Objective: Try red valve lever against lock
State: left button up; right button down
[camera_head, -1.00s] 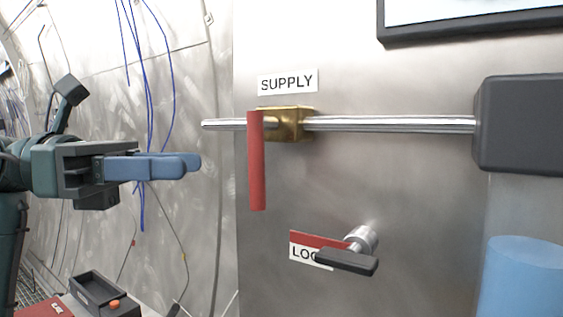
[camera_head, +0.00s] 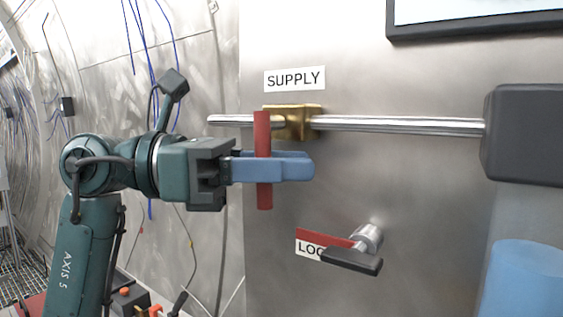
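The red valve lever (camera_head: 262,132) hangs straight down from a brass valve body (camera_head: 298,122) on a steel pipe, under a SUPPLY label. My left gripper (camera_head: 290,168) reaches in from the left with its blue fingers at the lever's lower half. The lever passes between the fingers: the near finger covers part of it, and the far finger shows behind. Whether the fingers press on it I cannot tell. The lock (camera_head: 366,240) is below right, with a black handle (camera_head: 352,262) and a red strip (camera_head: 325,239) over its partly hidden label. My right gripper is not in view.
The steel pipe (camera_head: 400,125) runs right into a dark grey box (camera_head: 525,135). A blue cylinder (camera_head: 525,280) stands at lower right. A dark-framed panel (camera_head: 470,28) is at top right. Blue cables (camera_head: 140,70) hang on the left wall. The panel face between lever and lock is clear.

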pick_arm(q)
grip_shut()
jog(key=shift+s+d+r+n+h+b, duration=0.15)
jog(key=shift+n+h+b, duration=0.25)
jog(key=shift+h+b, duration=0.2)
jog(key=shift+o, duration=0.4)
grip_release()
